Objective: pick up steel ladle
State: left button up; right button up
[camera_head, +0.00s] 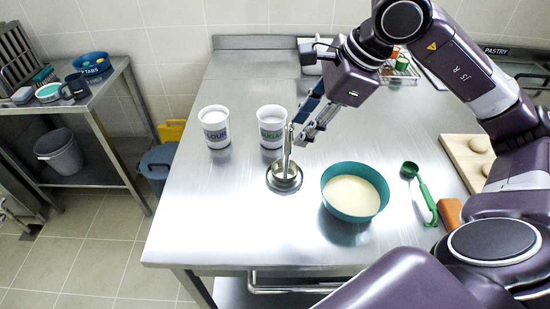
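The steel ladle (288,155) is on the steel table, its bowl low and its handle standing nearly upright. Its bowl appears to sit in or on a small round steel dish (284,185); I cannot tell exactly how they touch. My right gripper (300,132) reaches in from the upper right, its two fingers spread apart. The fingertips are close to the upper handle, just to its right in the picture. I cannot tell whether they touch it. My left gripper is not in view.
A teal bowl of cream-coloured contents (355,192) stands right of the ladle. Two white tubs, flour (214,127) and sugar (271,126), stand behind it. A green scoop (424,190) and wooden board (462,158) lie further right. The table's left front is clear.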

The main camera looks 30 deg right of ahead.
aim_at(287, 156)
jog(key=x, duration=0.2)
jog(key=p+x, duration=0.1)
jog(key=x, duration=0.3)
jog(key=shift+s+a+f+p, duration=0.15)
jog(key=shift+a+f+p, duration=0.1)
jog(key=shift+a+p, duration=0.1)
jog(key=shift+f, duration=0.5)
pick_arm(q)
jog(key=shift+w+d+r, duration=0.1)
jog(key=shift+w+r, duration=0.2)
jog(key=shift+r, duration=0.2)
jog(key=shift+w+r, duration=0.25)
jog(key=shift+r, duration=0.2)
pick_arm(e)
grip_shut()
jog(key=shift+w+r, duration=0.1)
jog(key=shift+w, duration=0.15)
